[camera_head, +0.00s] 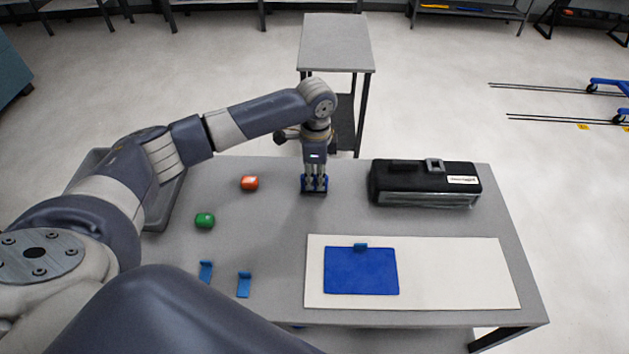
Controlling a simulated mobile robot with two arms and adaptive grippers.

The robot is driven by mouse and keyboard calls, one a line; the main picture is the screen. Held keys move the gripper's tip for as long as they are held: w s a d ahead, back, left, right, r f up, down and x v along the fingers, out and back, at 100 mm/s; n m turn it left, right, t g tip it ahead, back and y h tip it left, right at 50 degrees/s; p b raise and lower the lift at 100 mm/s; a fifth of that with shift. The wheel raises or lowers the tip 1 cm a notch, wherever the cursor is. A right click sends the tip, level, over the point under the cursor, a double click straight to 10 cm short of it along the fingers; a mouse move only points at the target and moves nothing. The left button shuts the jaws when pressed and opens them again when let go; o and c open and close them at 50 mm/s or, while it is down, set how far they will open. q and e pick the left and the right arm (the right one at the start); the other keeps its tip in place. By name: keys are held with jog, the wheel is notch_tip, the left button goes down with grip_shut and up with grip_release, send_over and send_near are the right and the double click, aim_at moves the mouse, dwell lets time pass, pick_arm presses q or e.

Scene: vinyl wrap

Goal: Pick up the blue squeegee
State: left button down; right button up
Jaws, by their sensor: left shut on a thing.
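My left gripper (314,186) points straight down at the back middle of the grey table. It is shut on the blue squeegee (314,191), which shows as a blue piece between and around the fingertips. The gripper hides most of the squeegee, and I cannot tell whether it touches the table. My right gripper is not in view.
The grey table (270,225) holds an orange-red object (249,183), a green object (205,220) and two small blue pieces (244,285). A white sheet (450,270) with a blue panel (361,272) lies front right. A black case (424,183) stands behind it. A grey tray (167,205) is left.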

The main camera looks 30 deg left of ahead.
pick_arm(q)
jog(key=shift+r, duration=0.15)
jog(key=shift+r+b, duration=0.45)
jog(key=shift+r, duration=0.2)
jog(key=shift+s+d+r+b, duration=0.15)
jog(key=shift+d+r+b, duration=0.35)
jog(key=shift+r, duration=0.4)
jog(key=s+d+b, duration=0.1)
jog(key=s+d, duration=0.1)
jog(key=d, duration=0.5)
jog(key=s+d+r+b, duration=0.1)
jog(key=s+d+b, duration=0.1)
jog(key=d, duration=0.5)
jog(key=shift+s+r, duration=0.3)
jog(key=shift+s, duration=0.2)
jog(key=shift+s+d, duration=0.1)
